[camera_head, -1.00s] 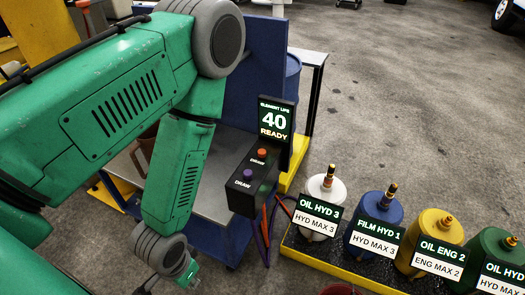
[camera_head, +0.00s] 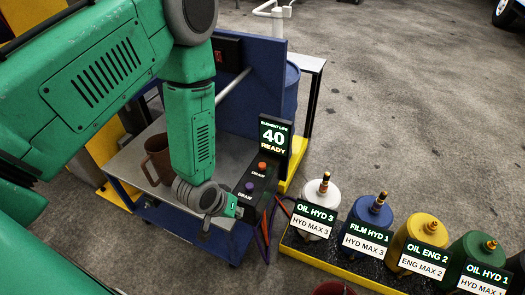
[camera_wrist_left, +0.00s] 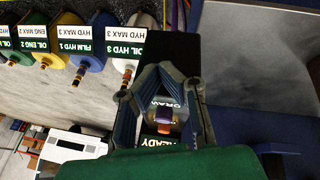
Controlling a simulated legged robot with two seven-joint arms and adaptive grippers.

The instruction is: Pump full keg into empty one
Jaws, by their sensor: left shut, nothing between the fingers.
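The white keg (camera_head: 313,212) is labelled "OIL HYD 3". Beside it stand a blue keg (camera_head: 373,215) labelled "FILM HYD 1", a yellow keg (camera_head: 416,240) and a green keg (camera_head: 472,252). I cannot tell which is full. The black control box (camera_head: 262,182) has an orange button (camera_head: 262,166), a purple button (camera_head: 250,187) and a display reading "40 READY" (camera_head: 274,138). My left gripper (camera_head: 236,208) is by the purple-button end. In the left wrist view its fingers (camera_wrist_left: 160,70) are shut and empty, over the box; contact is unclear. My right gripper is out of view.
A blue panel (camera_head: 255,85) rises behind. The kegs stand in a yellow-edged tray (camera_head: 335,270). Hoses hang below the box. Open floor lies beyond.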

